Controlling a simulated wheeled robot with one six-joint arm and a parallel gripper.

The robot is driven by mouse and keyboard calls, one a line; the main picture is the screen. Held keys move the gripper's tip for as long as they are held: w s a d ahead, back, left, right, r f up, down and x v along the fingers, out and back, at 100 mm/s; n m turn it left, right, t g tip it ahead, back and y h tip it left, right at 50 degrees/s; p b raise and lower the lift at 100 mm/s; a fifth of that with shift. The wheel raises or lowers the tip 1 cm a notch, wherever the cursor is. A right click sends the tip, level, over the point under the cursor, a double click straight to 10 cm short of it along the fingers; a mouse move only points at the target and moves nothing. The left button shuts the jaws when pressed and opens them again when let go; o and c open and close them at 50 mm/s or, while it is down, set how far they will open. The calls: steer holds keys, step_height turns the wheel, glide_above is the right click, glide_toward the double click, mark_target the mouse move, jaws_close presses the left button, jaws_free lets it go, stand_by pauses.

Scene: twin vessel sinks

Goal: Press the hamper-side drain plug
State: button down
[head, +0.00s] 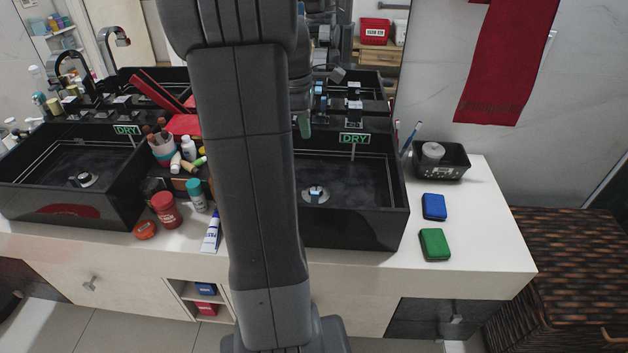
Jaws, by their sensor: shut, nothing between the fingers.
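The hamper-side sink (352,225) is the black rectangular basin on the right, nearer the woven hamper (565,265). Its drain plug (316,193) is a small metal piece with a pale ring around it on the basin floor. Whether it stands raised or flush is hard to tell. The other sink's drain plug (85,180) shows in the left basin. My gripper (304,127) is partly hidden behind my upright arm link. Its narrow, greenish tip points down over the back left of the right basin, apart from the plug, with nothing held.
Small green DRY signs stand at both basins. Bottles and jars (165,205) crowd the counter between the sinks. A blue box (434,207), a green box (435,244) and a black basket (441,170) stand right of the basin. A red towel (505,60) hangs on the wall.

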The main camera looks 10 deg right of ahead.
mark_target(314, 189)
steer(key=f, duration=0.5)
steer(key=d+f, duration=0.1)
steer(key=f, duration=0.5)
steer(key=d+f, duration=0.1)
steer(key=f, duration=0.5)
steer(key=shift+s+f, duration=0.15)
steer(key=shift+f, duration=0.1)
step_height(314, 189, down, 2)
steer(key=shift+s+f+b, duration=0.1)
steer(key=shift+f+b, duration=0.05)
steer(key=shift+b, duration=0.7)
steer(key=shift+s+f, duration=0.1)
steer(key=shift+s, duration=0.2)
steer(key=shift+a, duration=0.1)
steer(key=shift+w+r+p, duration=0.1)
steer(key=shift+r+p, duration=0.2)
steer(key=shift+r, duration=0.05)
step_height(314, 189, up, 24)
steer(key=w+a+p, duration=0.1)
steer(key=a+p, duration=0.1)
steer(key=p, duration=0.1)
steer(key=shift+a+r, duration=0.25)
steer(key=shift+a, duration=0.1)
